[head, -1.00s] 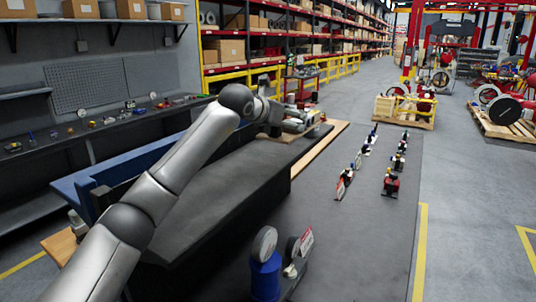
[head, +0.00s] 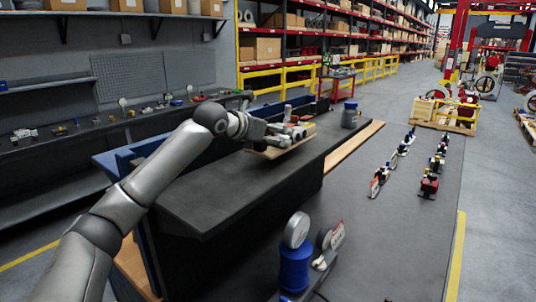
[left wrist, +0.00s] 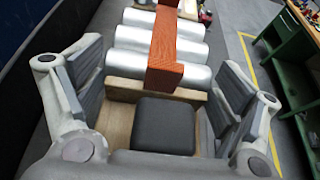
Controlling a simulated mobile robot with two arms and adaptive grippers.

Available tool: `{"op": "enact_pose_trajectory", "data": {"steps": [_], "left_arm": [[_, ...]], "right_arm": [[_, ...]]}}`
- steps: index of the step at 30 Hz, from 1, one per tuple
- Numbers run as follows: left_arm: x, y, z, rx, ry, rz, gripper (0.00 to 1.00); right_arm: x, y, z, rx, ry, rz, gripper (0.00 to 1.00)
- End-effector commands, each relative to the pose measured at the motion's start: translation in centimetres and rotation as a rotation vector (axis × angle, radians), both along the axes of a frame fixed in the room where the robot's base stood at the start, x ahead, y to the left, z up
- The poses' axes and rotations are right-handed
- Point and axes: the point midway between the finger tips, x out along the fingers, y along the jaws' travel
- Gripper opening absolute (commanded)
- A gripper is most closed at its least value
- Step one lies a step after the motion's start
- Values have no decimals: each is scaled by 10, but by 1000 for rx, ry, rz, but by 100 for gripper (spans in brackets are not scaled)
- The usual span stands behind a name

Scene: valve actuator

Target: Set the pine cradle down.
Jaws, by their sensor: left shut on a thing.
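The pine cradle (head: 278,151) is a pale wooden tray at the far part of the dark bench top in the head view. My left gripper (head: 262,132) holds it from its left end. In the left wrist view the cradle (left wrist: 118,122) lies between the fingers of my left gripper (left wrist: 160,88), with pads at both its sides. It carries several silver cylinders (left wrist: 135,52), a red-brown bar (left wrist: 166,60) across them and a dark block (left wrist: 164,125). I cannot tell whether the cradle's underside touches the bench. My right gripper is not in view.
The dark bench (head: 225,190) is clear in front of the cradle. A grey and blue jar (head: 350,115) stands beyond the cradle, to its right. A blue device with a round gauge (head: 295,262) is at the lower front. Small valve assemblies (head: 428,185) stand in rows on the right.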

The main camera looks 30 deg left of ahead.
Motion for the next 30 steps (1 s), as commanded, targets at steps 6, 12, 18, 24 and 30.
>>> {"op": "enact_pose_trajectory", "data": {"steps": [6,12,18,24,30], "left_arm": [[-5,8,-11,0,-6,0,40],[-5,7,-37,0,-6,0,40],[-5,7,-37,-1,-7,-1,40],[-5,7,-40,0,1,-1,100],[-5,7,-40,0,0,-1,100]], "right_arm": [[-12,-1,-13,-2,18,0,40],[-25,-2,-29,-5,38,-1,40],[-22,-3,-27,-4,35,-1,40],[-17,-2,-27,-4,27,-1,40],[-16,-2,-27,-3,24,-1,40]]}}
